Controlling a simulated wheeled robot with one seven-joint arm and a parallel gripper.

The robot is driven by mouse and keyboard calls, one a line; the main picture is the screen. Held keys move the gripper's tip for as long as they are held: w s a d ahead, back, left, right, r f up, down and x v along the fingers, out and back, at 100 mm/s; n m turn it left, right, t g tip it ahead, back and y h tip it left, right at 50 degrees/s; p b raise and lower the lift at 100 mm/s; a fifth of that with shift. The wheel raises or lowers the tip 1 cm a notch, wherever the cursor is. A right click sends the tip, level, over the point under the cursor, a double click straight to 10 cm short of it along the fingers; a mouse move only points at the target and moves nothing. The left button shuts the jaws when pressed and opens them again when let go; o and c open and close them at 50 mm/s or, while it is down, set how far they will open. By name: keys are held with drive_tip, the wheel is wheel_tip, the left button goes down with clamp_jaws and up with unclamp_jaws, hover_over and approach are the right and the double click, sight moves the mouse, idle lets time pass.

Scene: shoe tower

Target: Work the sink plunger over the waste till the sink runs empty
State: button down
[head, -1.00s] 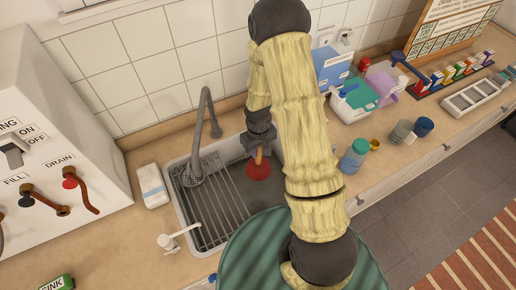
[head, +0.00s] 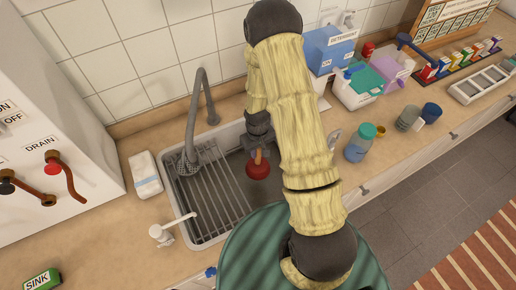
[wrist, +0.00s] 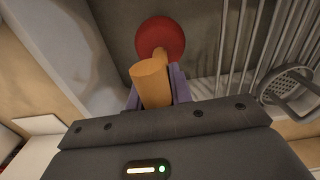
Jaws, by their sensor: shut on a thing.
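The sink plunger has a red rubber cup (head: 258,170) and a short wooden handle (head: 258,156). My gripper (head: 257,146) is shut on the handle and holds the plunger cup-down inside the sink (head: 232,130). In the wrist view the handle (wrist: 152,82) sits between the jaws (wrist: 155,90), with the red cup (wrist: 161,37) beyond it near the grey basin floor. I cannot tell whether the cup touches the floor. The waste is not visible. No clear water surface shows in the basin.
A wire rack (head: 212,198) fills the sink's left part, under a grey tap (head: 196,120). A white lever (head: 172,230) stands at the front rim. A cloth pack (head: 146,175) lies left.

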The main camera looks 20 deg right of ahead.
sight(258, 162)
wheel_tip(258, 162, down, 8)
drive_tip(key=b, duration=0.5)
drive_tip(key=shift+f+b, duration=0.25)
drive_tip(key=shift+b, duration=0.1)
drive_tip(key=s+a+f+b, duration=0.1)
drive_tip(key=a+f+b, duration=0.1)
drive_tip(key=a, duration=0.4)
drive_tip(key=shift+f+b, duration=1.45)
drive_tip(key=shift+f, duration=0.5)
drive_tip(key=shift+s+r+p, duration=0.1)
drive_tip(key=shift+r+p, duration=1.15)
drive_tip(key=shift+r, duration=0.55)
